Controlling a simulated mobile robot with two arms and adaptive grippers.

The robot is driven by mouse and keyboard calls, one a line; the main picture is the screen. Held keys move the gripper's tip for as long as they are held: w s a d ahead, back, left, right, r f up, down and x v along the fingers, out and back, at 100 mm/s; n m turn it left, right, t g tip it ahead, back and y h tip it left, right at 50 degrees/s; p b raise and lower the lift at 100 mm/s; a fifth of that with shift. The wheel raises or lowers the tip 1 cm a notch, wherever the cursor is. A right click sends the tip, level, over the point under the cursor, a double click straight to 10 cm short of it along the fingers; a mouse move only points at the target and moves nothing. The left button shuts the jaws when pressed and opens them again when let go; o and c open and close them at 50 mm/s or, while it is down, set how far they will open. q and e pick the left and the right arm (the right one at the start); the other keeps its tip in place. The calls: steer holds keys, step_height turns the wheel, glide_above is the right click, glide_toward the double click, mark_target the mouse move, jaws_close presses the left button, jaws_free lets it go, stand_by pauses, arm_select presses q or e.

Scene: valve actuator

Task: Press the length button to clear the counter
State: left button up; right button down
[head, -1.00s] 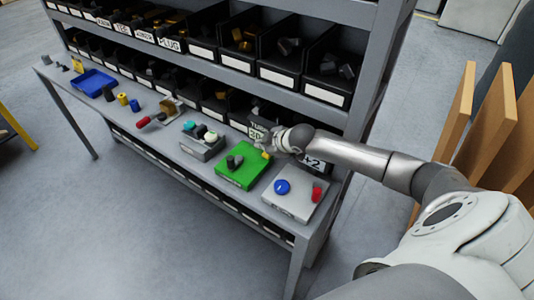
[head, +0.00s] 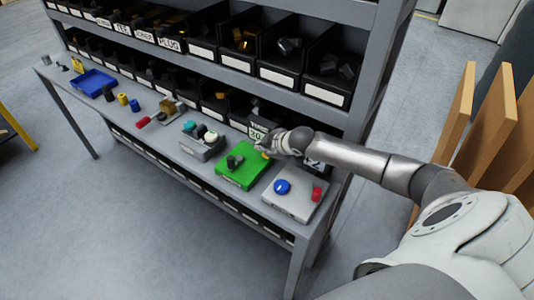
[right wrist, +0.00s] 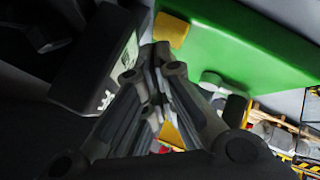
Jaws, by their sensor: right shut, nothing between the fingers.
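My right gripper (head: 268,143) is shut and empty, low over the back right part of the green panel (head: 228,173). A small yellow cylinder (head: 265,155) on that panel sits right by the fingertips; I cannot tell whether they touch it. In the right wrist view, the closed fingers (right wrist: 155,62) lie between the yellow cylinder (right wrist: 171,30) and a black box with a pale display (right wrist: 100,60). That display box (head: 257,132) stands behind the green panel; its digits are hard to read. No button's label is legible. My left gripper is out of view.
A light grey panel with a blue round button (head: 282,187) and a red one (head: 317,194) lies at the bench's right end. A grey box with teal, white and black knobs (head: 202,147) stands left. Shelf bins (head: 325,69) rise close behind.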

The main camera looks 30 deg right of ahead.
steer(key=shift+f, duration=0.55)
stand_by(0.6)
steer(key=shift+r+p, duration=0.85)
steer(key=shift+r, duration=0.1)
step_height(320, 180, up, 5)
steer(key=p, duration=0.5)
steer(key=shift+r, duration=0.1)
stand_by(0.4)
